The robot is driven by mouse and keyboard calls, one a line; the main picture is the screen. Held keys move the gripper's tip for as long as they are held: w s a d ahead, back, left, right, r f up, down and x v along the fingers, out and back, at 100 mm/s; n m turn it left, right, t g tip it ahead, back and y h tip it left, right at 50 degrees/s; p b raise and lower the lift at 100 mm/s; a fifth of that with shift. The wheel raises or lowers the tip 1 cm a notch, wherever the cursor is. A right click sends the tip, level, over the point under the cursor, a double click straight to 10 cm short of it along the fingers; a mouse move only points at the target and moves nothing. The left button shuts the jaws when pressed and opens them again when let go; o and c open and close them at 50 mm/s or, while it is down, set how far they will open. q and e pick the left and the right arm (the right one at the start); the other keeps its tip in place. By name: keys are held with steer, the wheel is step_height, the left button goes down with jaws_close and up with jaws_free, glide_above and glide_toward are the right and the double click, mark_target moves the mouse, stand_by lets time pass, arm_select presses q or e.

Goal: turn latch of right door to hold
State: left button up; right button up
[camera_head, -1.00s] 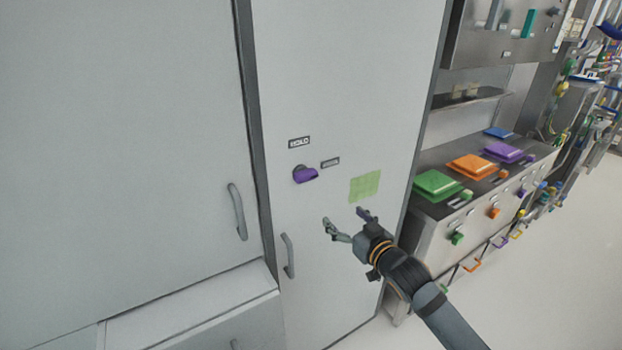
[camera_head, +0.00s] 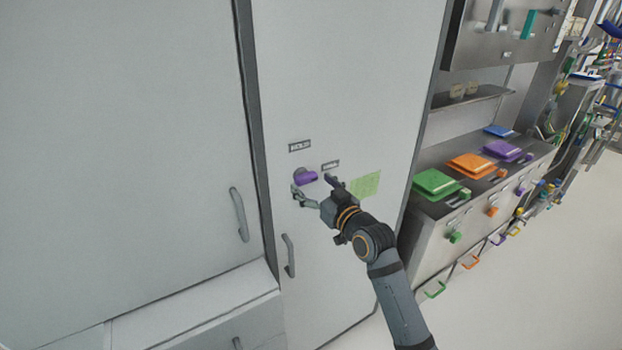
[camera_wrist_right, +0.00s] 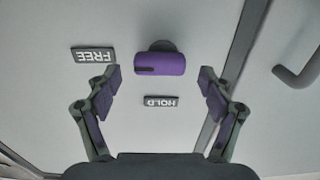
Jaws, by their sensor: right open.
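The purple latch (camera_head: 306,178) sits on the right door (camera_head: 345,75), below the HOLD label (camera_head: 300,146) and left of and slightly below the FREE label (camera_head: 330,165). Its handle extends to the right in the head view. In the right wrist view, the latch (camera_wrist_right: 160,64) shows between and beyond the open fingers (camera_wrist_right: 158,80), with gaps on both sides. The HOLD label (camera_wrist_right: 160,101) and FREE label (camera_wrist_right: 93,55) are readable there. My left gripper is not in view.
A green note (camera_head: 366,184) is on the door, right of my gripper. A vertical door handle (camera_head: 288,256) is below the latch, and another handle (camera_head: 239,214) is on the left door. A steel bench (camera_head: 425,215) with coloured lids stands to the right.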

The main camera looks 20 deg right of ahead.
steer(key=shift+w+a, duration=0.1)
steer(key=shift+w, duration=0.45)
